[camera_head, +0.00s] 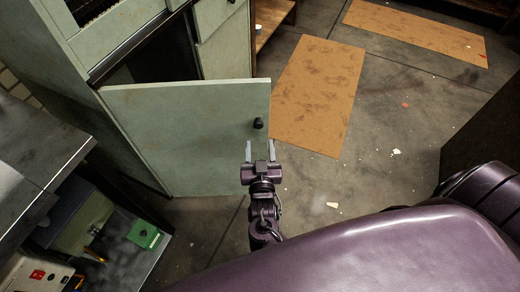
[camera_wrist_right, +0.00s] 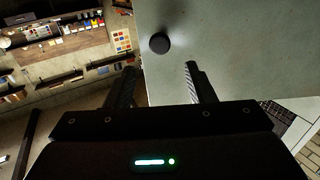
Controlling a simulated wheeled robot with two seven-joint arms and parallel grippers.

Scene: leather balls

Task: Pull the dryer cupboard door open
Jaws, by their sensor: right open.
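The dryer cupboard door (camera_head: 185,130) is pale green and stands ajar, swung out from the cupboard (camera_head: 120,30), with a dark gap behind it. Its round black knob (camera_head: 258,123) sits near the door's free edge. My right gripper (camera_head: 260,150) is open and empty, just in front of the knob in the head view. In the right wrist view the knob (camera_wrist_right: 159,43) lies ahead of the two fingers (camera_wrist_right: 158,85), apart from them, with the door surface behind. My left gripper is not in view.
A metal bench (camera_head: 40,150) with a green box (camera_head: 144,233) below it stands at the left. Brown boards (camera_head: 318,90) lie on the grey floor, with small scraps scattered around. The floor to the right of the door is mostly clear.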

